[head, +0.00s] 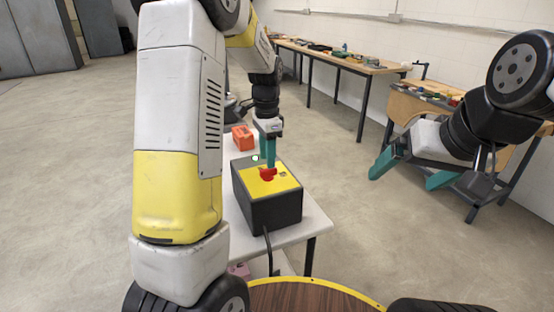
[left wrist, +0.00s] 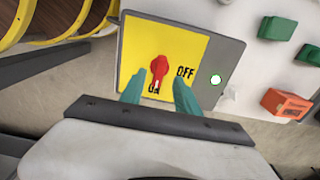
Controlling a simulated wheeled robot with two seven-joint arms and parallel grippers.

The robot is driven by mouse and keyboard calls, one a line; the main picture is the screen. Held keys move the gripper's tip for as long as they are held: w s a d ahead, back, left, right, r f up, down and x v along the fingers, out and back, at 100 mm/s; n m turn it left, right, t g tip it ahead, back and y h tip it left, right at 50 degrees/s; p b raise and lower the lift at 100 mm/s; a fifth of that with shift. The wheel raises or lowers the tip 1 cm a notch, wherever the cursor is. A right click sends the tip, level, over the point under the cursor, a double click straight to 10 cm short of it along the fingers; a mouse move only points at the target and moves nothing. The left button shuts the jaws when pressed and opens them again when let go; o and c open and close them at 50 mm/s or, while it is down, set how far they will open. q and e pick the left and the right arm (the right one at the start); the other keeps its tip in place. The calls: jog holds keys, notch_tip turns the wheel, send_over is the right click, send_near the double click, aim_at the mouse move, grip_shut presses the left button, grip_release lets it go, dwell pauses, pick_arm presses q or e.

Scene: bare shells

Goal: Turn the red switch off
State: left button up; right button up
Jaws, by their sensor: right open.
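The red switch (head: 268,174) sits on the yellow top plate of a dark box (head: 270,210) on a white table. In the left wrist view the red switch (left wrist: 159,66) has its white-marked end toward the ON label (left wrist: 154,90), partly covered by the knob. The OFF label (left wrist: 185,73) is to its right. My left gripper (head: 267,162) points down at the switch. In the left wrist view its teal fingers (left wrist: 158,90) are apart, one on each side of the switch, with nothing gripped; contact cannot be told. My right gripper (head: 408,177) is open and empty, off to the right.
A small white-green round spot (left wrist: 215,80) is on the box beside the plate. An orange object (head: 242,138) stands behind the box on the white table (head: 312,218). A dark cable (head: 267,245) hangs at the front. Workbenches (head: 335,58) stand along the wall.

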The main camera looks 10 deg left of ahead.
aim_at(268, 173)
pick_arm(q)
jog(key=shift+f, duration=2.1)
grip_shut()
